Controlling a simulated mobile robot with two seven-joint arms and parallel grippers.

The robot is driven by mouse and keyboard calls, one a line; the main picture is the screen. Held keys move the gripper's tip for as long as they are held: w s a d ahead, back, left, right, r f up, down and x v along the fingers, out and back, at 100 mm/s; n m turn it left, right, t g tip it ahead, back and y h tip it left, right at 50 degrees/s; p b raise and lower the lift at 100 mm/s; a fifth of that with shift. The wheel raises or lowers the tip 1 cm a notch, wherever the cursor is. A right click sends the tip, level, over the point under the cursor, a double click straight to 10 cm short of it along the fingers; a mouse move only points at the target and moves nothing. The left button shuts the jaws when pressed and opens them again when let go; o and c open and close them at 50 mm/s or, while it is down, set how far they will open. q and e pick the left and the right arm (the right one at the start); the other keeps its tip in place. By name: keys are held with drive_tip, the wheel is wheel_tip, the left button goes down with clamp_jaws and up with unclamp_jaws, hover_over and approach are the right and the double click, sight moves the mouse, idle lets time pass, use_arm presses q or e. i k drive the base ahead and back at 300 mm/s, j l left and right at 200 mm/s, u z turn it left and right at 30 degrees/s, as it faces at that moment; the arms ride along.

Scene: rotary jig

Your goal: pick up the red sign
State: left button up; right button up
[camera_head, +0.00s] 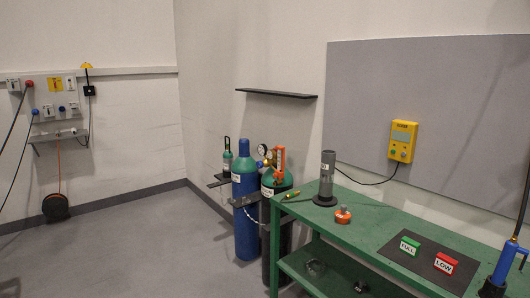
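The red sign (446,264), marked "LOW", lies on a dark mat (408,262) on the green workbench (375,208) at the lower right. A green sign (410,246), which seems to read "FULL", lies on the same mat just left of it. Neither of my grippers shows in the head view, and nothing is touching the red sign.
On the bench stand a grey cylinder (327,178), an orange-topped knob (343,214) and a blue torch-like tool (508,262) near the right edge. Gas cylinders (246,205) stand left of the bench. The floor (150,245) at left is open.

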sight(447, 265)
drive_tip(key=k+j+z, duration=0.1)
drive_tip(key=z, duration=1.1)
